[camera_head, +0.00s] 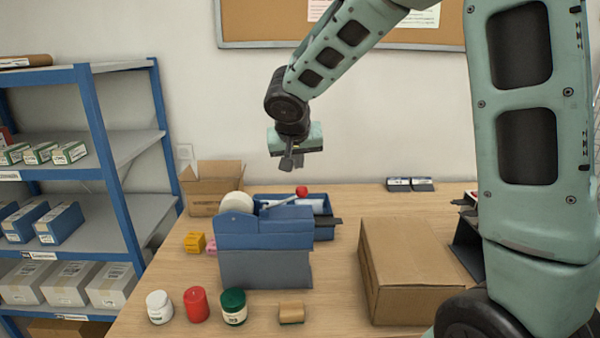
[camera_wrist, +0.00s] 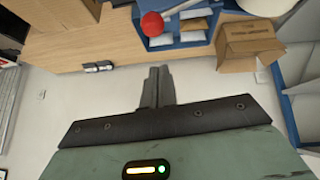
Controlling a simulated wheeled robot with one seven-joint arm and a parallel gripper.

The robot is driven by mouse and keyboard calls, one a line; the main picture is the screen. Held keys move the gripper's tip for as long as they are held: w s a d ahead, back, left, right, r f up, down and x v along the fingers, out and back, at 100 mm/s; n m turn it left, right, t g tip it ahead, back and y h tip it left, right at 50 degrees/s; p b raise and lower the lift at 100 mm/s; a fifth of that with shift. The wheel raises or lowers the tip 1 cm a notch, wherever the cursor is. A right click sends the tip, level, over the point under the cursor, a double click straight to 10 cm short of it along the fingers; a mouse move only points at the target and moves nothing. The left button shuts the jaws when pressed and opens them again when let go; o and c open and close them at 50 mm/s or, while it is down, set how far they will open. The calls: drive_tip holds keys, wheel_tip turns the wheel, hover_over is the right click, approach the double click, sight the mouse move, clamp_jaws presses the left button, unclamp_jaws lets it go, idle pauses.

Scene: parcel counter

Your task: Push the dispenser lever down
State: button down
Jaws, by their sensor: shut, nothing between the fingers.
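The blue tape dispenser (camera_head: 264,232) stands on the wooden counter, with a white roll at its left end. Its lever (camera_head: 280,201) is a thin grey arm that slants up to the right and ends in a red ball knob (camera_head: 302,190). The red knob (camera_wrist: 152,24) also shows at the top of the wrist view, with part of the lever beside it. My gripper (camera_head: 290,166) is shut and empty. It hangs above the knob and slightly to its left in the head view, apart from it. The shut fingers (camera_wrist: 158,78) show in the wrist view below the knob.
A blue tray (camera_head: 325,228) with white packets is behind the dispenser. A closed cardboard box (camera_head: 415,290) stands to the right and an open carton (camera_head: 203,202) at the back left. Jars (camera_head: 160,307) stand in front. A blue shelf (camera_head: 100,130) is at the left.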

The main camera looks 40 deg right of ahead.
sight(303, 190)
drive_tip(key=shift+s+f, duration=0.2)
drive_tip(key=shift+f, duration=0.8)
drive_tip(key=shift+s+f, duration=0.2)
drive_tip(key=shift+f, duration=0.8)
drive_tip(key=shift+s+d+f+b, duration=0.15)
drive_tip(key=shift+d+f+b, duration=0.1)
drive_tip(key=shift+f+b, duration=0.5)
drive_tip(key=f+y+b, duration=0.1)
drive_tip(key=b, duration=0.1)
drive_tip(key=s+d+m+t+y+b, duration=0.1)
drive_tip(key=b, duration=0.1)
drive_tip(key=shift+d+f, duration=0.2)
drive_tip(key=shift+f, duration=0.2)
drive_tip(key=shift+d+f+b, duration=0.15)
drive_tip(key=shift+f+b, duration=0.25)
drive_tip(key=shift+b, duration=0.15)
drive_tip(key=shift+s, duration=0.2)
drive_tip(key=shift+d, duration=0.1)
